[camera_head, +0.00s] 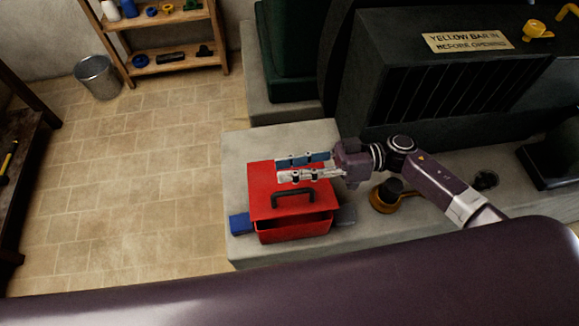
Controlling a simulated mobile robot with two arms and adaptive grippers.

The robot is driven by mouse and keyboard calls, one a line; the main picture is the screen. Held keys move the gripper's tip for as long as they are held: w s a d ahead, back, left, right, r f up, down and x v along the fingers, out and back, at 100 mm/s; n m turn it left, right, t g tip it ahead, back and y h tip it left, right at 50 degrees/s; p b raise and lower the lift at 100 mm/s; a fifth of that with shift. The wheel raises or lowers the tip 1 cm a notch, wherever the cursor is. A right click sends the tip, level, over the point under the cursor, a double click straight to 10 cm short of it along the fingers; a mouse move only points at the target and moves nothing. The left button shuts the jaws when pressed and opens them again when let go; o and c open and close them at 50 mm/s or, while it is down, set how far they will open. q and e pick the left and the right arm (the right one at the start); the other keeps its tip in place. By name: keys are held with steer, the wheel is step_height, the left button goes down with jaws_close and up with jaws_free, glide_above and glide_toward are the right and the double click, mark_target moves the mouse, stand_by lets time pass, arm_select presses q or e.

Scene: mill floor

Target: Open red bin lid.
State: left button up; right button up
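The red bin (296,237) sits on the pale stone ledge near its left end. Its red lid (268,207) carries a black handle (293,196). A darker red gap shows between the lid's near edge and the bin's front rim, so the lid looks slightly raised there; how far is hard to tell. My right gripper (280,170) reaches in from the right over the far part of the lid, beyond the handle. Its two fingers point left, with a narrow gap between them and nothing visible held. I cannot tell whether they touch the lid. My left gripper is out of view.
A blue block (239,223) lies left of the bin, and a grey-blue one (346,215) lies right. A brass-coloured fitting with a black knob (394,190) stands farther right. Dark machinery (420,90) rises behind. The tiled floor (150,190) at left is clear.

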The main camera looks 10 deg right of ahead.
steer(key=shift+d+f, duration=0.1)
steer(key=shift+d, duration=0.15)
steer(key=d, duration=1.1)
steer(key=shift+d, duration=0.3)
steer(key=shift+s, duration=0.1)
